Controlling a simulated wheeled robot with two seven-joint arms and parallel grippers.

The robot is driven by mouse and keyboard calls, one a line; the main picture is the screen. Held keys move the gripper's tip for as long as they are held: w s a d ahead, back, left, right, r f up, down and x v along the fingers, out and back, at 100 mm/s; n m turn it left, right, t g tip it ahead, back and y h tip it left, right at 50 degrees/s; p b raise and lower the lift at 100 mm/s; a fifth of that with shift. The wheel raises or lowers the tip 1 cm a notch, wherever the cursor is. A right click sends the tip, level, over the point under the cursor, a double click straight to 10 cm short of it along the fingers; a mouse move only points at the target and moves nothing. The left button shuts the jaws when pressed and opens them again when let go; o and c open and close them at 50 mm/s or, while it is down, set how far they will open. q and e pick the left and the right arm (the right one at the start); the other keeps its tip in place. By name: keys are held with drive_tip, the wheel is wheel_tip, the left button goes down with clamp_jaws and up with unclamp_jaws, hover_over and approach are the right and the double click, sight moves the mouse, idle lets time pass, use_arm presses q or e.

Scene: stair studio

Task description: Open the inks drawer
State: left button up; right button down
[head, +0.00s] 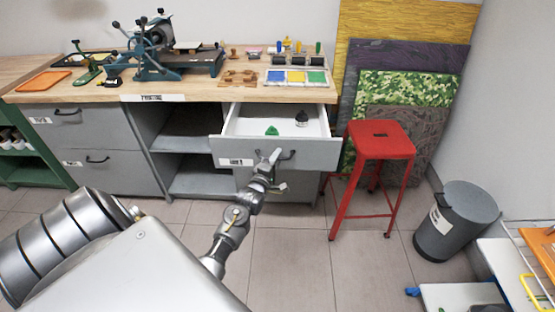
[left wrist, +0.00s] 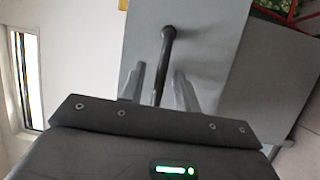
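The drawer (head: 315,150) under the right part of the workbench stands pulled out, with its white inside showing. A green item (head: 271,131) and a dark bottle-like item (head: 301,118) lie in it. Its front carries a white label (head: 235,162), too small to read, and a dark bar handle (head: 288,155). My left gripper (head: 270,160) is at this handle. In the left wrist view the handle (left wrist: 167,45) runs between the two fingers of my left gripper (left wrist: 160,85), with gaps showing beside it. My right gripper is out of view.
A red stool (head: 380,140) stands close right of the drawer, with a grey bin (head: 457,222) farther right. Closed grey drawers (head: 90,125) and open shelves (head: 185,130) are left of it. A press (head: 160,55) stands on the benchtop. The tiled floor (head: 300,250) in front is clear.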

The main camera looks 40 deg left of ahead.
use_arm(q)
drive_tip(key=shift+w, duration=0.1)
drive_tip(key=shift+c, duration=0.3)
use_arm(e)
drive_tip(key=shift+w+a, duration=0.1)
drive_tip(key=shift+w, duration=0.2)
use_arm(q)
clamp_jaws()
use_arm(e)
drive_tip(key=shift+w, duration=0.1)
